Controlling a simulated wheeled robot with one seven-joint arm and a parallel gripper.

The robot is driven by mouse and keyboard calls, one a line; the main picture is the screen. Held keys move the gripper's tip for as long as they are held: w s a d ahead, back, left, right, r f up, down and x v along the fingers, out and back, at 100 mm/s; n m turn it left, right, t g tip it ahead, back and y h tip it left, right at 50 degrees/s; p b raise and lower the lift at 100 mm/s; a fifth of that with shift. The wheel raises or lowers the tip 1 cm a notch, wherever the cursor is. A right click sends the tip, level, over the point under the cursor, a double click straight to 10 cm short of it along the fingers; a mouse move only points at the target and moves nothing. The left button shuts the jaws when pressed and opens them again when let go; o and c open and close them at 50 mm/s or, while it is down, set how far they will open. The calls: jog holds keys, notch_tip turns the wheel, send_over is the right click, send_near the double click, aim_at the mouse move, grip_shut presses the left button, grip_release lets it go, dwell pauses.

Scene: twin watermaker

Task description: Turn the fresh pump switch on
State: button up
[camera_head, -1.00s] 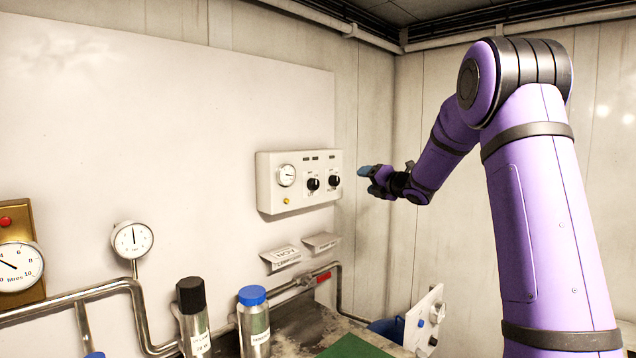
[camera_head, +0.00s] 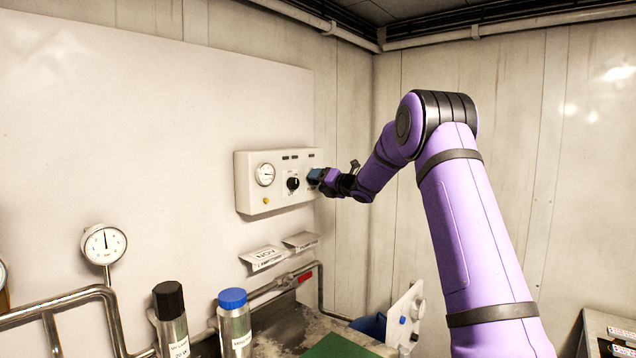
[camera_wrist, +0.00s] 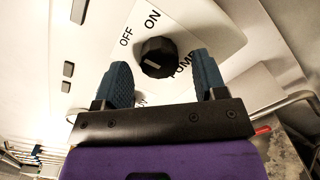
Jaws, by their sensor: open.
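The control box (camera_head: 246,187) is white and hangs on the wall, with a round gauge and black rotary knobs. In the wrist view a black knob (camera_wrist: 158,57) with a white pointer line sits beside the printed words OFF and ON, with part of a label ending in "UMP" below. My gripper (camera_wrist: 165,85) is open, its two blue fingertips on either side of this knob and slightly short of it; contact cannot be told. In the head view my gripper (camera_head: 314,177) covers the box's right knob. The box's other knob (camera_head: 292,184) stays visible to its left.
A dial gauge (camera_head: 104,244) stands on a pipe at the left. A black-capped bottle (camera_head: 171,325) and a blue-capped bottle (camera_head: 234,325) stand below. Two label plates and a red-handled valve (camera_head: 305,278) are under the box.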

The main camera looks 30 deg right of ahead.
jog(key=shift+w+a, duration=0.15)
jog(key=shift+w, duration=0.25)
jog(key=c, duration=0.9)
jog(key=shift+m, duration=0.3)
jog(key=m, duration=1.1)
jog(key=shift+r+g, duration=0.1)
jog(key=shift+g, duration=0.2)
